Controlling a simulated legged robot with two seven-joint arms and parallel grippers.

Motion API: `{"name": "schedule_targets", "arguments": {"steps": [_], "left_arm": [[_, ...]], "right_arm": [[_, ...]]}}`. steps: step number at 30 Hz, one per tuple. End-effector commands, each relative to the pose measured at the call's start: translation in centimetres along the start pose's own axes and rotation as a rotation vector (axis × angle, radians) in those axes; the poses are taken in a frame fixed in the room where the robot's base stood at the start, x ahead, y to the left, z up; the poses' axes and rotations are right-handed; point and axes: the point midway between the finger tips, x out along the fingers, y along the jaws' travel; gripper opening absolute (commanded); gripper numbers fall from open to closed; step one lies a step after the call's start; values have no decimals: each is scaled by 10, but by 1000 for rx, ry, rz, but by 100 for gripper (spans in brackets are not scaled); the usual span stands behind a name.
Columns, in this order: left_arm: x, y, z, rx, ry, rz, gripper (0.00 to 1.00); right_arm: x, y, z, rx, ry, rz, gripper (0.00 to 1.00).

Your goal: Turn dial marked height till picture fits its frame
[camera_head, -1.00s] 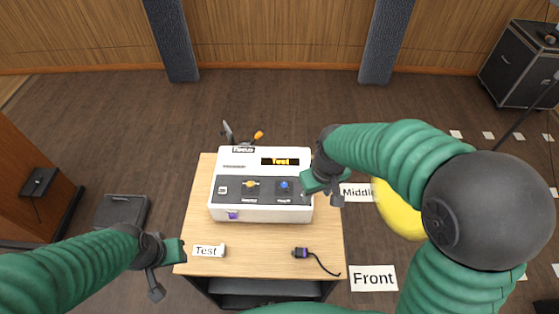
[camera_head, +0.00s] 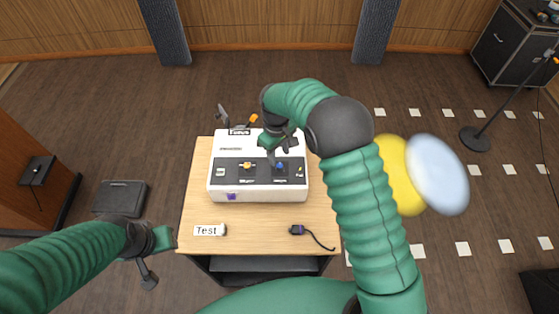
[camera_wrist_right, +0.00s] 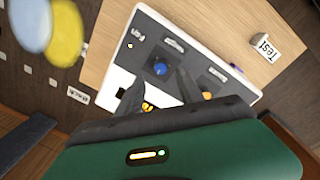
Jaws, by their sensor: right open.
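A white control box (camera_head: 258,191) with a dark panel stands on the wooden table. It carries a yellow dial (camera_head: 247,166) and a blue dial (camera_head: 280,167), which also show in the right wrist view, blue (camera_wrist_right: 160,67) and yellow (camera_wrist_right: 208,95). The dial labels are too small to read. My right gripper (camera_head: 281,153) is open over the box, beside the blue dial; its fingers (camera_wrist_right: 158,90) are apart and empty. It hides the box's display in the head view; only a bit of orange shows between the fingers in the wrist view. My left gripper (camera_head: 157,258) is off the table's left edge, its jaws unclear.
A "Test" label block (camera_head: 209,230) and a dark plug with a cord (camera_head: 297,230) lie on the table's front (camera_head: 262,238). A purple piece (camera_head: 231,197) is on the box's front. Yellow (camera_head: 402,176) and pale blue (camera_head: 438,174) round shapes are to the right.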

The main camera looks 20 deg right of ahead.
Motion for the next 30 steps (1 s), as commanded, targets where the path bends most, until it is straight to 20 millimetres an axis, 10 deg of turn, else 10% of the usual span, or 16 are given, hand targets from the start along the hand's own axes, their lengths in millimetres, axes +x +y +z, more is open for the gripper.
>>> {"name": "schedule_targets", "arguments": {"steps": [8, 18, 30], "left_arm": [[-11, 0, -3, 0, 0, 0, 36], [-11, 0, -3, 0, 0, 0, 36], [-11, 0, -3, 0, 0, 0, 36]], "right_arm": [[51, 0, 1, 1, -1, -1, 44], [59, 0, 0, 1, 1, 0, 44], [58, 0, 0, 1, 2, 1, 0]]}}
